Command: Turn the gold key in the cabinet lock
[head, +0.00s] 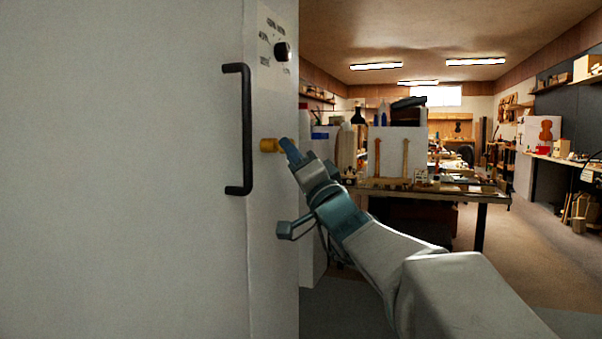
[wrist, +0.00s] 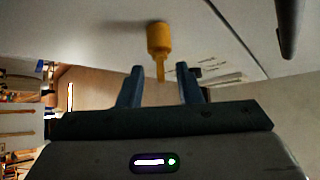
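The gold key (head: 268,145) sticks out of the front of the white cabinet (head: 120,170), to the right of the black door handle (head: 247,130). In the wrist view the gold key (wrist: 159,45) shows a round collar and a narrow bow pointing toward my gripper. My gripper (head: 288,150) is just right of the key in the head view. In the wrist view my gripper (wrist: 159,84) has its two blue fingers apart, one on each side of the key's end, with gaps between. The fingers do not appear to touch the key. The lock behind the collar is hidden.
A black knob (head: 282,51) with printed labels sits above the key on the cabinet. The handle (wrist: 288,28) is also near in the wrist view. A cluttered workbench (head: 430,190) stands behind my arm. Open floor (head: 530,260) lies to the right.

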